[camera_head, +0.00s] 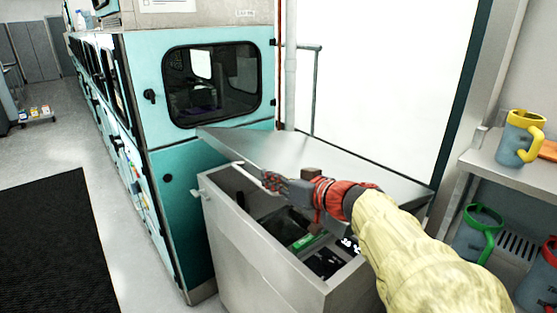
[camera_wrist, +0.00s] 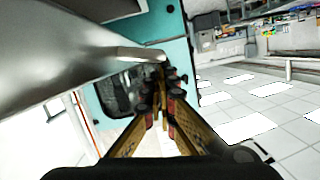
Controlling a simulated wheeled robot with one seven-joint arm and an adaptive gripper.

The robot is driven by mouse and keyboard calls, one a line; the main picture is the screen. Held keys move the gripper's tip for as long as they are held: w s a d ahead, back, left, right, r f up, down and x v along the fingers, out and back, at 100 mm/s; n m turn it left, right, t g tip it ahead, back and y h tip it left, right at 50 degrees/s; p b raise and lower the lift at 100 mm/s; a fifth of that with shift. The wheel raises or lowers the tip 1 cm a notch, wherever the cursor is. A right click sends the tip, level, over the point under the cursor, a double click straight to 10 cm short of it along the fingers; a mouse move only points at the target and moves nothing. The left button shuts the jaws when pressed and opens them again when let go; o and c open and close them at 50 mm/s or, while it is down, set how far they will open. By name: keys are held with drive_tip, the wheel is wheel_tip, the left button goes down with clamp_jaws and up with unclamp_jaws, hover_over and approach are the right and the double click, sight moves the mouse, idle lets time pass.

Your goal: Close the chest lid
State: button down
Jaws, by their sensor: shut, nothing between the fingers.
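The chest (camera_head: 255,248) is a grey metal box, its top open, with dark and green items visible inside. Its flat grey lid (camera_head: 315,155) is raised and tilted above the box, towards the back and right. My gripper (camera_head: 273,181) is shut and empty. It is over the chest opening, at the lid's front edge in the head view; whether it touches the lid is not clear. In the wrist view, the closed fingers (camera_wrist: 162,75) are beside a grey metal surface, which looks like the lid (camera_wrist: 80,70).
A teal machine (camera_head: 165,180) with a dark window stands close to the chest's left. On the right, a shelf (camera_head: 490,160) carries a yellow-handled mug (camera_head: 521,138); mugs with green and red handles are below. Floor with a black mat (camera_head: 55,245) is open at far left.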

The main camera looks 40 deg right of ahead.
drive_tip(key=a+f, duration=0.2)
drive_tip(key=f, duration=0.8)
drive_tip(key=a+f, duration=0.2)
drive_tip(key=f, duration=0.8)
drive_tip(key=shift+s+a+f+b, duration=0.15)
drive_tip(key=shift+s+a+b, duration=0.1)
drive_tip(key=shift+a+b, duration=0.1)
